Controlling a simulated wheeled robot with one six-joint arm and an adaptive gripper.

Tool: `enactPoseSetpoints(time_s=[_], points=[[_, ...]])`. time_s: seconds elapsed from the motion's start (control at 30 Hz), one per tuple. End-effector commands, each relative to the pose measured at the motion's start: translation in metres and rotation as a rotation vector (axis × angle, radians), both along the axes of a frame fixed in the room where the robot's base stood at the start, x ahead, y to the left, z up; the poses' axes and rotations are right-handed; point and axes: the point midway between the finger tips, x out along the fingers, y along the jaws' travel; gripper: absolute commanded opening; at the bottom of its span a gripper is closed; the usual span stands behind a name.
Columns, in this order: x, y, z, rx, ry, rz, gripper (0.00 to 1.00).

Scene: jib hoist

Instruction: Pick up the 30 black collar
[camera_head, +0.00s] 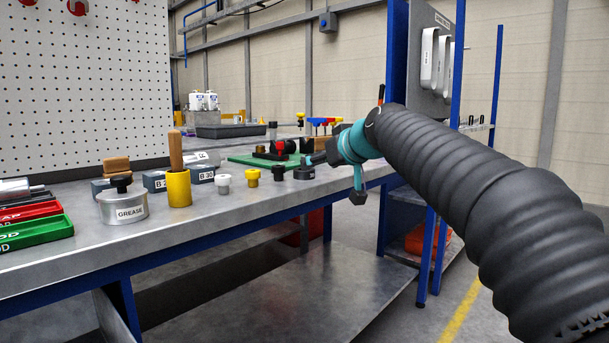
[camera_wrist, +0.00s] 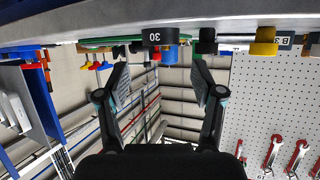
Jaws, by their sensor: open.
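The black collar marked 30 (camera_wrist: 160,37) shows in the wrist view, which is upside down. It stands on the bench, ahead of my gripper (camera_wrist: 161,80) and roughly between the lines of its two fingers. In the head view the collar (camera_head: 304,173) is a short dark ring near the front edge of the bench. The collar sits apart from the fingertips in the wrist view.
Left of the collar stand a small black piece (camera_head: 278,173), a yellow-topped piece (camera_head: 252,177) and a white-topped piece (camera_head: 223,183). Behind is a green mat (camera_head: 247,160) with a dark device. A yellow cup (camera_head: 179,190) and a grease tin (camera_head: 123,208) stand farther left.

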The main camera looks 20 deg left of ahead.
Motion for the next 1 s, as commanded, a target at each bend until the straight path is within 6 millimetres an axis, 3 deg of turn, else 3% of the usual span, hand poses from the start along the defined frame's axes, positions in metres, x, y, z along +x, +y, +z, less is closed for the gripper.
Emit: enactPoseSetpoints(time_s=[0.7,1.0], points=[[0.046,0.052,-0.030,0.000,0.001,0.000,0.67],[0.048,0.055,-0.032,0.001,0.001,0.000,0.67]])
